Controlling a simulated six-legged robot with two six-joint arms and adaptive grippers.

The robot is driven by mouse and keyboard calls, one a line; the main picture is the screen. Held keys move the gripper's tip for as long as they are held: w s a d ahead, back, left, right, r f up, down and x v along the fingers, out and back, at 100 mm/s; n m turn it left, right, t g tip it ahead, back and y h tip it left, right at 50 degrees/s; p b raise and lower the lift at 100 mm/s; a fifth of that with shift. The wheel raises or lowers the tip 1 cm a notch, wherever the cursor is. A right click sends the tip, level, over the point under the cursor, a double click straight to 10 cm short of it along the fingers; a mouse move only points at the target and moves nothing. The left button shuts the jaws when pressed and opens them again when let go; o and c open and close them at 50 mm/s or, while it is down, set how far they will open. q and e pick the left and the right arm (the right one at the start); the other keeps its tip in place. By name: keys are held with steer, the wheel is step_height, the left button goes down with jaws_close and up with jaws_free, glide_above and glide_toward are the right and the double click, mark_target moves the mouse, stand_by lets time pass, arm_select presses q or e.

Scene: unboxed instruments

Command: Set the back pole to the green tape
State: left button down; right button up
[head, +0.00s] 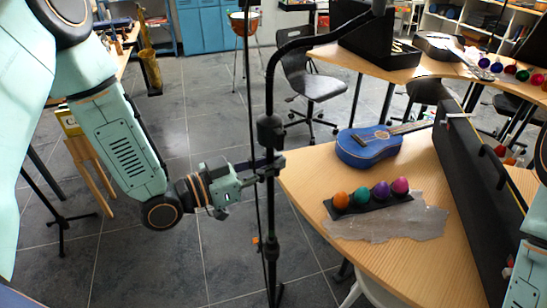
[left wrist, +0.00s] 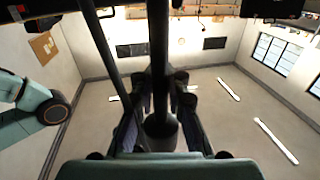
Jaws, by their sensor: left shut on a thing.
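A black pole (head: 271,222) stands upright in the middle of the head view, with a thicker black collar (head: 270,132) on it. Above the collar it continues up and bends to the upper right. My left gripper (head: 268,168) is shut around the pole a little below the collar. In the left wrist view the pole (left wrist: 158,60) runs between the two fingers, and a wider black sleeve (left wrist: 160,130) shows between them. I cannot make out any green tape in either view. My right gripper is out of view.
A thin dark cable (head: 250,90) hangs close to the pole. The wooden table (head: 415,250) to the right holds a blue ukulele (head: 368,147), several colored egg shakers (head: 362,196) and a long black case (head: 470,190). A black chair (head: 308,85) stands behind.

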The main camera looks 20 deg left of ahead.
arm_select(q)
steer(key=shift+f+b, duration=0.95)
steer(key=shift+f, duration=0.85)
steer(key=c, duration=1.4)
jaws_free()
steer(key=shift+s+a+r, duration=0.1)
steer(key=shift+a+r, duration=0.05)
steer(key=shift+o, duration=0.2)
steer(key=v, duration=0.7)
steer(key=shift+s+a, duration=0.1)
steer(key=shift+s, duration=0.05)
